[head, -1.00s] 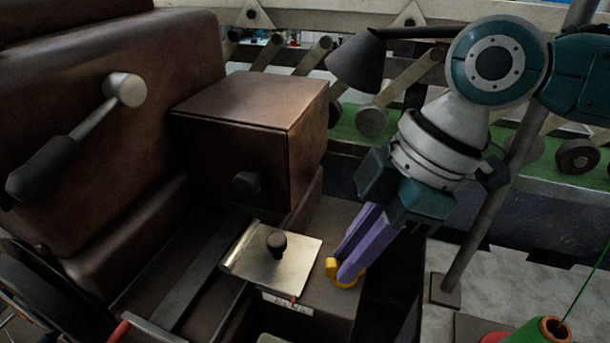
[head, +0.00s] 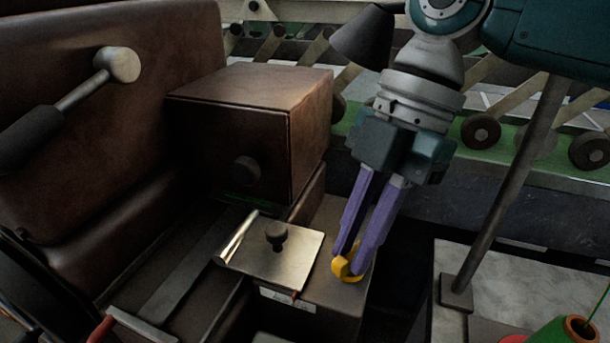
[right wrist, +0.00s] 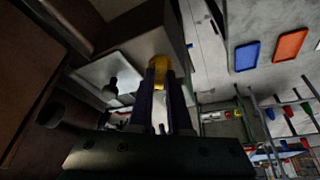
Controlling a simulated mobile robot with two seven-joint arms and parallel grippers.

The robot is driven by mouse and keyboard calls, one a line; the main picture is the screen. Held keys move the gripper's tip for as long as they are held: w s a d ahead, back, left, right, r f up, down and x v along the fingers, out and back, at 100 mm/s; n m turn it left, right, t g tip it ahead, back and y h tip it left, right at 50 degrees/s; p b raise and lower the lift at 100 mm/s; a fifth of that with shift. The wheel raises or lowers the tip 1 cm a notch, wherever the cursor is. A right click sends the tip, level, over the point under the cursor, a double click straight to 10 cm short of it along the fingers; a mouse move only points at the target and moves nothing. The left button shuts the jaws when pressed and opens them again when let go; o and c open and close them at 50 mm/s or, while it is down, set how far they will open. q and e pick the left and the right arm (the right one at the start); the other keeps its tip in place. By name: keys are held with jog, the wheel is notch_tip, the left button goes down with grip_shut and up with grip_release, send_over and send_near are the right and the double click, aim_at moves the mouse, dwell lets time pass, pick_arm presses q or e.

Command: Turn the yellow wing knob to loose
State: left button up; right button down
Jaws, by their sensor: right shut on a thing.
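The yellow wing knob (head: 345,268) sits on the brown machine ledge, just right of the metal plate. My right gripper (head: 350,257) comes down from the upper right, and its purple fingers are shut on the knob. In the right wrist view the yellow knob (right wrist: 159,66) shows between and beyond the two fingertips (right wrist: 157,72). The fingers cover part of the knob, so its exact angle is hard to tell. My left gripper is not in view.
A metal plate (head: 290,262) with a dark knob (head: 276,236) lies beside the wing knob. A brown box (head: 250,130) stands behind it. A lever (head: 85,95) is at left. A slanted post (head: 510,190) and a green spool (head: 565,335) stand at right.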

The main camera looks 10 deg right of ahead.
dwell(0.4)
jog(key=c, duration=0.9)
grip_release()
jog(key=shift+o, duration=0.2)
jog(key=shift+r, duration=0.1)
jog(key=v, duration=0.9)
jog(key=shift+d+r, duration=0.15)
jog(key=shift+r, duration=0.2)
jog(key=shift+w, duration=0.1)
